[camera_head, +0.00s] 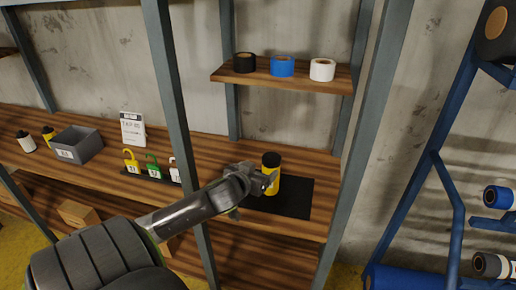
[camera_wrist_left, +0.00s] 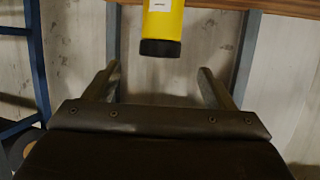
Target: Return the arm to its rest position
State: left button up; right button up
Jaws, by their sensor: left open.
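My left arm reaches in from the lower left in the head view. Its gripper (camera_head: 262,180) is close to a yellow bottle (camera_head: 271,185) with a black cap, which stands upright on a black mat (camera_head: 295,199) on the wooden shelf. The gripper partly hides the bottle. In the left wrist view the two fingers of the left gripper (camera_wrist_left: 158,78) are spread wide with nothing between them. The yellow bottle (camera_wrist_left: 163,22) shows beyond them, black cap towards the bottom of the picture, apart from the fingers. My right gripper is not in view.
Grey posts (camera_head: 174,95) flank the bay. An upper shelf (camera_head: 290,78) holds black, blue and white rolls. Left of the arm are coloured tags (camera_head: 151,164), a sign (camera_head: 132,129) and a grey bin (camera_head: 75,145). A blue rack (camera_head: 452,120) stands at right.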

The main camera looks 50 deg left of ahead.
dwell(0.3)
pick_arm(q)
jog(key=shift+f, duration=0.1)
jog(key=s+d+f+m+g+h, duration=0.15)
jog(key=s+d+f+g, duration=0.5)
jog(key=s, duration=0.65)
jog(key=s+d+f+m+g+h, duration=0.1)
jog(key=s+d+f+m+g, duration=0.15)
jog(key=s+d+f, duration=0.8)
notch_tip(320, 180, down, 24)
jog(key=s+a+g+b, duration=0.2)
jog(key=s+a, duration=0.1)
jog(key=s+d+f+g+h+b, duration=0.1)
jog(key=s+f, duration=1.3)
jog(key=f, duration=0.3)
jog(key=shift+s+d+n+b, duration=0.3)
jog(key=shift+n, duration=0.1)
